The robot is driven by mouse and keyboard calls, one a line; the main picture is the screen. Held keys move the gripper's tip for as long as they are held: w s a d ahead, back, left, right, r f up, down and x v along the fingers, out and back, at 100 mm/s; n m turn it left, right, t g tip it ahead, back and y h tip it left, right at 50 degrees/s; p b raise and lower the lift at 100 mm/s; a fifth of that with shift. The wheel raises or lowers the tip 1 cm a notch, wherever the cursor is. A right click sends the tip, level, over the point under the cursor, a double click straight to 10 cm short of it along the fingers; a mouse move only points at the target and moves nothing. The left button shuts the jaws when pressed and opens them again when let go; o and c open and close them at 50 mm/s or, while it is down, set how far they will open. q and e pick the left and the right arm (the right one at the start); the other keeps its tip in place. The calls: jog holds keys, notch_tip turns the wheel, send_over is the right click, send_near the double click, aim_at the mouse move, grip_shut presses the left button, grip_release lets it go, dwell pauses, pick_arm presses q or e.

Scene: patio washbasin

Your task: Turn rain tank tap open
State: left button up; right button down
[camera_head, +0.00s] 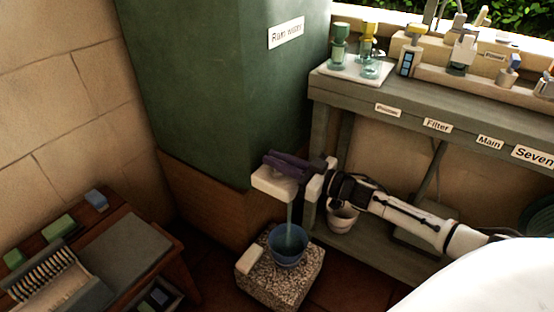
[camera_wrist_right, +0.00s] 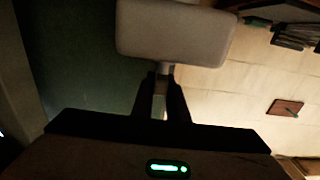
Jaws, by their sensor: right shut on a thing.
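The green rain tank (camera_head: 225,90) with its "Rain water" label stands on a wooden base. My right gripper (camera_head: 303,174) reaches in from the right and is at the tap. In the right wrist view my fingers (camera_wrist_right: 161,98) are closed around a narrow pale stem below the pale block (camera_wrist_right: 175,32). A thin bluish stream (camera_head: 290,212) runs down from the tap into a blue pot (camera_head: 288,245). My left gripper is out of view.
The pot stands on a speckled stone block (camera_head: 282,282). A grey bench (camera_head: 430,115) with labels, bottles and dispensers is at the right, with a white pot (camera_head: 342,217) below it. A wooden table (camera_head: 130,245) with a rack and sponges is at the left.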

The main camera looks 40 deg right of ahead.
jog(key=c, duration=1.7)
grip_release()
jog(key=shift+c, duration=0.2)
pick_arm(q)
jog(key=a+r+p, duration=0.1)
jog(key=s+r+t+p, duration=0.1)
jog(key=p, duration=0.1)
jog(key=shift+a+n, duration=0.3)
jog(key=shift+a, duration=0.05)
pick_arm(e)
jog(key=v, duration=1)
jog(key=shift+s+d, duration=0.1)
jog(key=shift+s, duration=0.05)
